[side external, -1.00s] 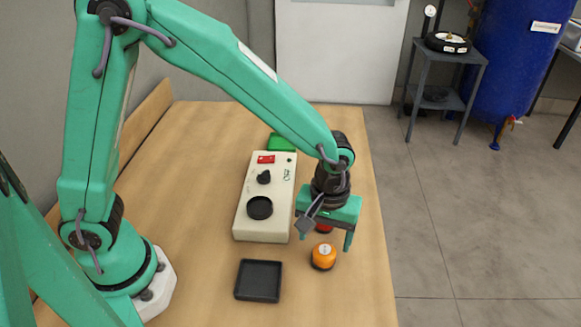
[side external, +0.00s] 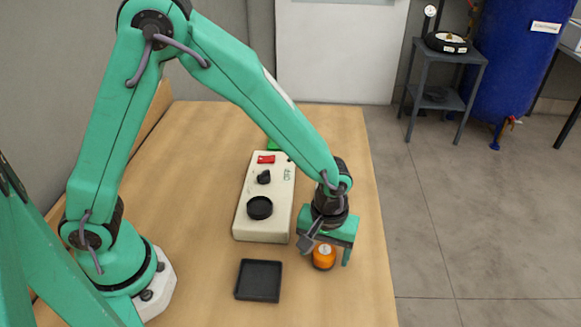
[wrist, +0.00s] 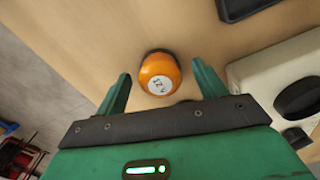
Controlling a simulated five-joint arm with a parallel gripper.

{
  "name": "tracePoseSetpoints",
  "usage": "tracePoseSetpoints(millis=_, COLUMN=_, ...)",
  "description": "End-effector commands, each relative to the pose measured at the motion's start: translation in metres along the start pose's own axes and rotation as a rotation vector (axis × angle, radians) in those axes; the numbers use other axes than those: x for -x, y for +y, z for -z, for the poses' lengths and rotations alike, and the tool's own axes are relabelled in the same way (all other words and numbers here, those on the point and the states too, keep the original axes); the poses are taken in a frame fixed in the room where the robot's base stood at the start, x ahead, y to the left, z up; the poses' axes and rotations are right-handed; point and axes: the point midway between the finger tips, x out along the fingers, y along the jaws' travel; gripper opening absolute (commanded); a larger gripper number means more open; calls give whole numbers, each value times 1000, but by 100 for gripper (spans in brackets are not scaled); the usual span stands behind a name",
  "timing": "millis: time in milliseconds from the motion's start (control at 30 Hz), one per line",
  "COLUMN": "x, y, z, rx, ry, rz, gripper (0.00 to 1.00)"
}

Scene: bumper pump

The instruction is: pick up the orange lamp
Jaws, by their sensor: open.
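The orange lamp (side external: 324,256) stands upright on the wooden table near its right edge, with a dark base and a white label on top. In the wrist view the lamp (wrist: 160,74) lies between and slightly beyond the two green fingertips, with a gap on each side. My gripper (side external: 326,258) is open and points down over the lamp, one finger to each side of it. It also shows open and empty in the wrist view (wrist: 162,78).
A cream control box (side external: 258,226) with a red switch, a black knob and a round black recess stands left of my gripper. A square black tray (side external: 258,297) lies in front of it. A green object (side external: 272,145) is partly hidden behind. The table's right edge is close.

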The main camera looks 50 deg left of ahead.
Motion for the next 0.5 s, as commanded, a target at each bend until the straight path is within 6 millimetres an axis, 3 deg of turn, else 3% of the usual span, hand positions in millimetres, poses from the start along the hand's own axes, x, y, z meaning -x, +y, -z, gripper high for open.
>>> tracePoseSetpoints(millis=300, x=0, y=0, z=0, rx=0, ry=0, rz=-1, gripper=71)
tracePoseSetpoints(millis=500, x=0, y=0, z=0, rx=0, ry=0, rz=-1, gripper=31)
